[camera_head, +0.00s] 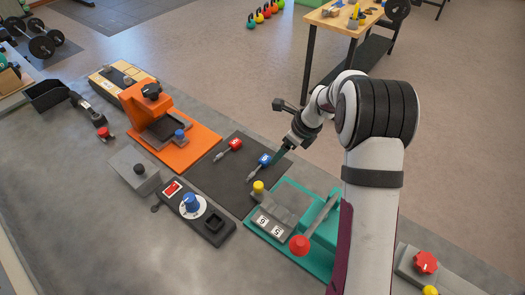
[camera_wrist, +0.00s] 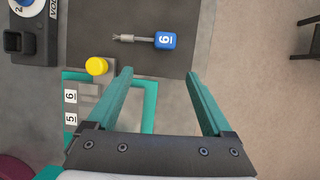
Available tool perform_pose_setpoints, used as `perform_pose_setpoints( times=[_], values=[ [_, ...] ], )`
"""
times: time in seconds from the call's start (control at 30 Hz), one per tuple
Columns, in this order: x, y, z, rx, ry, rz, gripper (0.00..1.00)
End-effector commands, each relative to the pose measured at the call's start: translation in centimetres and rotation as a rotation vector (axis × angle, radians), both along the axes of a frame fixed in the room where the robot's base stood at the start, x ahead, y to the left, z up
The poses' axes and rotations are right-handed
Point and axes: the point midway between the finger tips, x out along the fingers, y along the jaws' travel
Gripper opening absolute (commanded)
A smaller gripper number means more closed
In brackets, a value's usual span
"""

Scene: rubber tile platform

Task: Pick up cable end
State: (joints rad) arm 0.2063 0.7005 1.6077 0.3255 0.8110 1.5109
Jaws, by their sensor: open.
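A blue cable end (camera_head: 265,159) with a white label and a metal tip lies on a dark mat (camera_head: 213,178). In the wrist view the blue cable end (camera_wrist: 165,41) reads 6, with its metal tip pointing left. A red cable end (camera_head: 235,144) lies on the same mat, further left in the head view; it is outside the wrist view. My gripper (camera_head: 281,154) is just right of the blue cable end in the head view. In the wrist view my gripper (camera_wrist: 158,73) is open and empty, its fingertips short of the blue cable end.
A teal device (camera_head: 262,226) with a yellow knob (camera_head: 258,187) and a red-balled lever (camera_head: 299,245) stands close in front. An orange press (camera_head: 150,105), a grey box (camera_head: 133,170) and a dark dial panel (camera_head: 193,212) stand to the left. The mat around the cable ends is clear.

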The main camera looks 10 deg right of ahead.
Motion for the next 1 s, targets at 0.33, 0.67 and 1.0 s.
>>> perform_pose_setpoints(
  times=[0.33, 0.67, 1.0],
  values=[
    [2.2, 1.8, -5.7, -0.001, 0.001, 0.003, 0.85],
    [3.7, 2.9, -8.9, -0.002, -0.002, 0.003, 0.85],
    [3.6, 2.9, -8.8, -0.002, -0.002, 0.003, 0.42]
  ],
)
